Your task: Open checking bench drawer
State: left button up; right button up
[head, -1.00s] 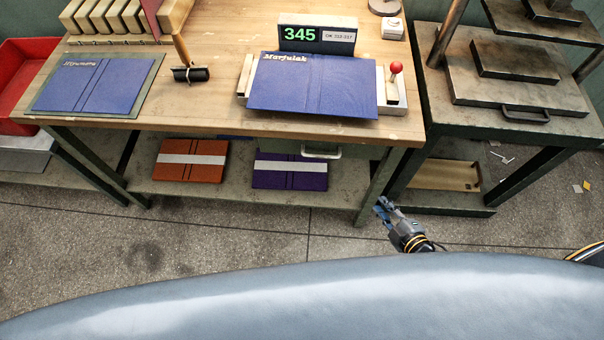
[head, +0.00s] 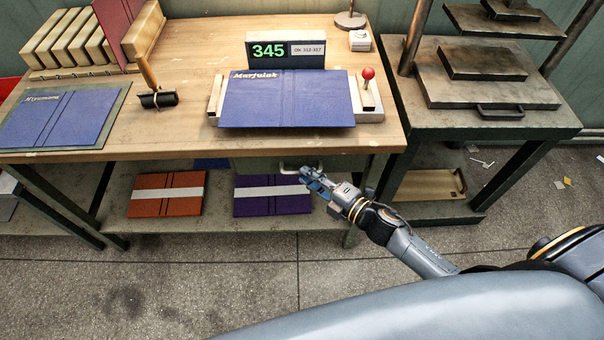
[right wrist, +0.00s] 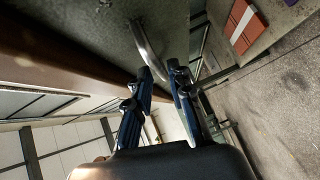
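The checking bench drawer (head: 340,169) is a grey-green front under the right part of the wooden bench top, and it looks closed. Its pale metal bar handle (head: 290,169) is partly hidden by my right gripper (head: 308,178) in the head view. In the right wrist view the handle (right wrist: 146,45) runs from the drawer front (right wrist: 90,18) down to the fingertips. My right gripper (right wrist: 160,70) has its fingers apart, with the handle's lower part at or between the tips. I cannot tell whether they touch it. My left gripper is not in view.
On the bench top (head: 190,130) a blue cover (head: 285,100) lies on a scale with a 345 display (head: 268,50). An orange cover (head: 166,207) and a purple one (head: 272,205) lie on the lower shelf. A press table (head: 545,115) stands at right. The floor in front is clear.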

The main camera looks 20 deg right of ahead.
jog(key=shift+x, duration=1.5)
jog(key=shift+c, duration=0.5)
grip_shut()
jog(key=shift+s, duration=0.15)
